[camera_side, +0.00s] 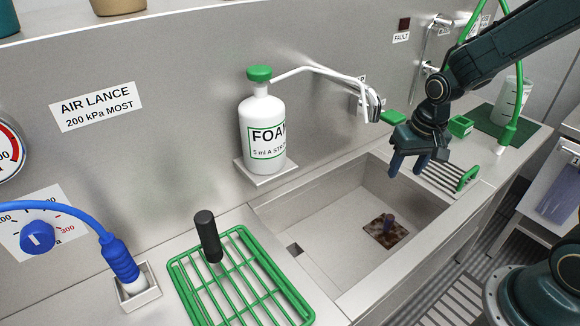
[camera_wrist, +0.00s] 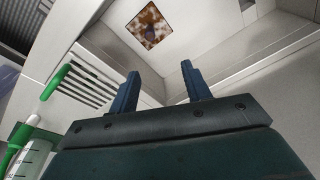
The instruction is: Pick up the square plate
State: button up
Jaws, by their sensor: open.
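The square plate (camera_side: 373,229) lies on the floor of the sink basin, toward its right end. It is brown with pale mottled patches, and a small dark bluish knob stands up from its middle. In the wrist view the plate (camera_wrist: 143,24) shows as a tilted brown and white square near the top, beyond the fingertips. My gripper (camera_side: 406,172) is open and empty, above the right back part of the basin, up and apart from the plate. Its two blue fingers (camera_wrist: 158,80) stand apart with nothing between them.
The sink walls (camera_side: 345,178) rise around the plate. A ribbed drain rack with a green handle (camera_side: 467,178) is right of my gripper. A white FOAM bottle (camera_side: 262,130) with a thin spout stands behind the basin. A green wire rack (camera_side: 185,290) with a dark-handled tool sits front left.

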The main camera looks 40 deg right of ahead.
jog(key=m+g, duration=0.2)
send_over(391, 217)
notch_tip(391, 217, down, 13)
jog(key=shift+s+d, duration=0.1)
jog(key=shift+d, duration=0.05)
jog(key=shift+f, duration=1.15)
jog(key=shift+f, duration=0.1)
jog(key=shift+f, duration=2.5)
grip_shut()
